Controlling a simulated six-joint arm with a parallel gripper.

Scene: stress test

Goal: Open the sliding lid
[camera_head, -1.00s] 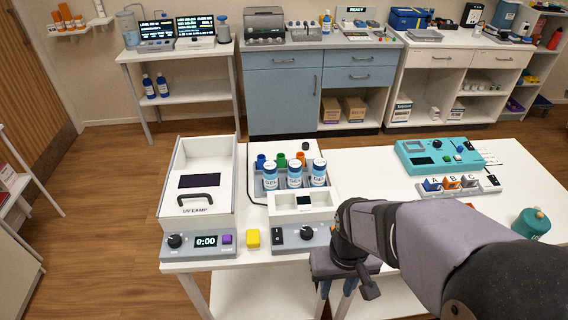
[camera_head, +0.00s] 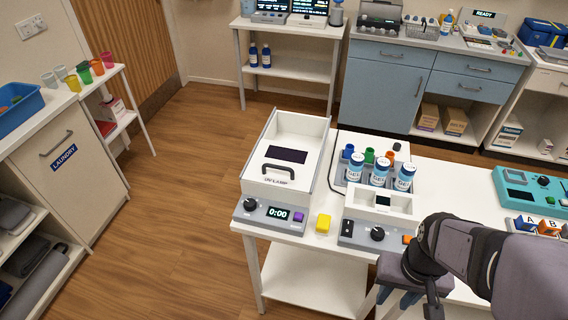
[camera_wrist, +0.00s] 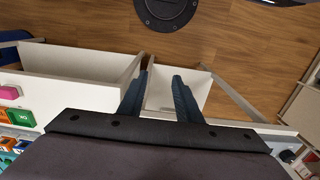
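The UV-lamp box (camera_head: 300,128) stands on the left end of the white table in the head view. Its white sliding lid (camera_head: 283,182) has a dark window and a black handle (camera_head: 278,168) near the front, and its control panel (camera_head: 268,213) shows 0:00. The lid appears to lie over the front of the box; how far it covers the box is hard to tell. My gripper (camera_head: 388,302) points down at the table's front edge, right of and apart from the box. In the wrist view, my gripper (camera_wrist: 162,76) has its two blue fingers spread with nothing between them.
A tube rack with GEL-labelled vials (camera_head: 379,173) stands right of the box, behind a white device with a knob (camera_head: 376,233). A teal device (camera_head: 525,190) is further right. The floor left of the table is clear.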

